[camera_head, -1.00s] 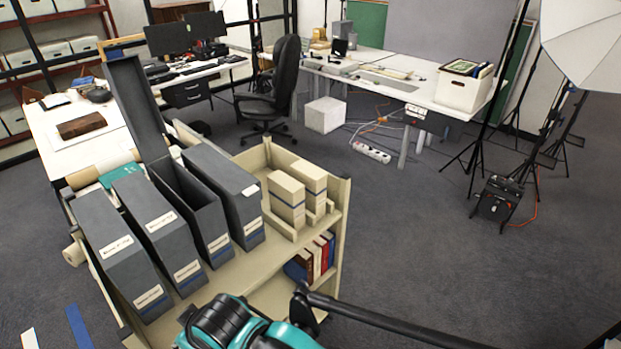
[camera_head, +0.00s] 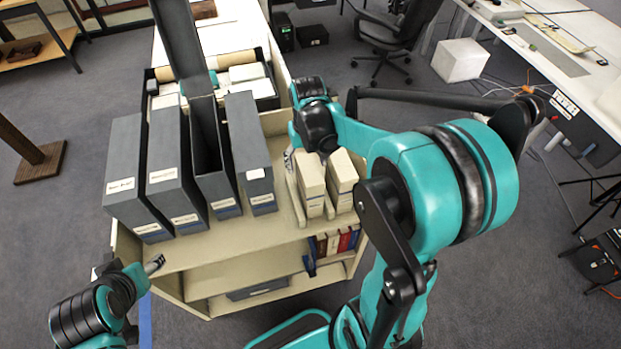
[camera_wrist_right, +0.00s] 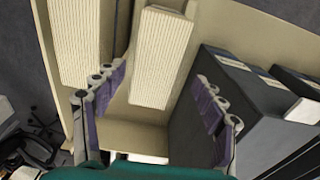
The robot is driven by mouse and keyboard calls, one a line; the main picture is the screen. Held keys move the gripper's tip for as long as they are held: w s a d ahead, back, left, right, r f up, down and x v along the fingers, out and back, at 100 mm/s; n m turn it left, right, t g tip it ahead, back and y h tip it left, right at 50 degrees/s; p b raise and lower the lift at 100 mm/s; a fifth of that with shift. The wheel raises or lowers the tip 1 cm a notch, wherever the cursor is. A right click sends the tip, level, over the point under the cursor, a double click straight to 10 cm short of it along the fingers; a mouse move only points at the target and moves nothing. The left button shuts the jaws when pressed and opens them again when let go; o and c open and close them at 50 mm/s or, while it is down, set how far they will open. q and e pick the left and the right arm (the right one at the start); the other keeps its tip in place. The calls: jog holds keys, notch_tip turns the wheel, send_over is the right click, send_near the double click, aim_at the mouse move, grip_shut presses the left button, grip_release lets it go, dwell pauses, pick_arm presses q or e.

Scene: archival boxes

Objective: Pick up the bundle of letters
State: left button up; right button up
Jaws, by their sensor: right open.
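Two cream blocks with ribbed, paper-like faces, which look like bundles of letters, stand upright side by side on the cart top, the left bundle (camera_head: 311,178) and the right bundle (camera_head: 342,175). In the right wrist view one bundle (camera_wrist_right: 163,58) is ahead between the finger lines and the other (camera_wrist_right: 80,40) is to the left. My right gripper (camera_wrist_right: 158,92) is open and empty, its fingers short of the bundles, with one finger beside the dark box. In the head view my right arm hides most of it. My left gripper (camera_head: 130,267) is low by the cart's front left corner; its jaws are unclear.
Several grey archival boxes (camera_head: 176,180) stand left of the bundles; one is open with its tall lid (camera_head: 180,40) raised. The cart (camera_head: 235,240) has a lower shelf with books (camera_head: 338,242). A white table (camera_head: 590,25) is at the right.

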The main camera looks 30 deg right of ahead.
jog(key=shift+w+d+f+g, duration=0.3)
jog(key=shift+f, duration=0.05)
jog(key=f, duration=0.2)
jog(key=f+b, duration=0.1)
jog(key=f, duration=0.5)
jog(key=shift+s+b, duration=0.25)
jog(key=shift+b, duration=0.05)
jog(key=shift+c, duration=0.7)
grip_shut()
